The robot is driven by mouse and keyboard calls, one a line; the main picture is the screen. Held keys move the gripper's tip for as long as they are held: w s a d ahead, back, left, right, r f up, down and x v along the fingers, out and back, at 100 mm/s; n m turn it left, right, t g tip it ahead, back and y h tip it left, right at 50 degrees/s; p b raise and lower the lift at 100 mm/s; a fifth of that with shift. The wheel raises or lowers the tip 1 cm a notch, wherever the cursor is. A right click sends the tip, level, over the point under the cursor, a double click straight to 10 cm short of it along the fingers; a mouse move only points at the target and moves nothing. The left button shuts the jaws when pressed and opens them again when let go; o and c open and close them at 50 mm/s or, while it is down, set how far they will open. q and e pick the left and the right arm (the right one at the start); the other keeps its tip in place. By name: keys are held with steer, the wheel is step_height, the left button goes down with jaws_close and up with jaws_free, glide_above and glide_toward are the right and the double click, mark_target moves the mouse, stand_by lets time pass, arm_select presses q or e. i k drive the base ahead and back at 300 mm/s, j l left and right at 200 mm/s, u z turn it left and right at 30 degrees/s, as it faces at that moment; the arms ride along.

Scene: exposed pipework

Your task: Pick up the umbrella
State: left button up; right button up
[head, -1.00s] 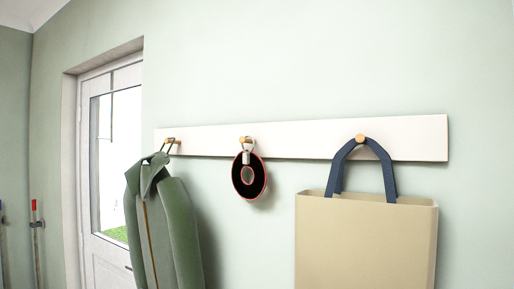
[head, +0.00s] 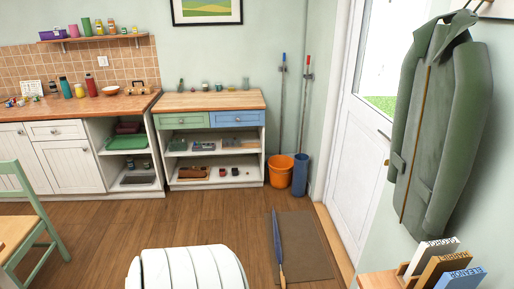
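A closed blue umbrella (head: 277,238) lies on the brown doormat (head: 312,240) near the door, along the mat's left side. Its thin tip points away from me and its wooden-coloured handle (head: 282,275) points toward the bottom of the head view. Neither of my grippers is in view.
An orange bucket (head: 281,170) and a blue bin (head: 300,176) stand beyond the mat, below two poles. A green coat (head: 440,120) hangs at the right above a wooden rack (head: 385,281) with boxes. A green chair (head: 35,220) stands at the left.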

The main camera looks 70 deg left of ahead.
mark_target(275, 231)
steer(key=u, duration=2)
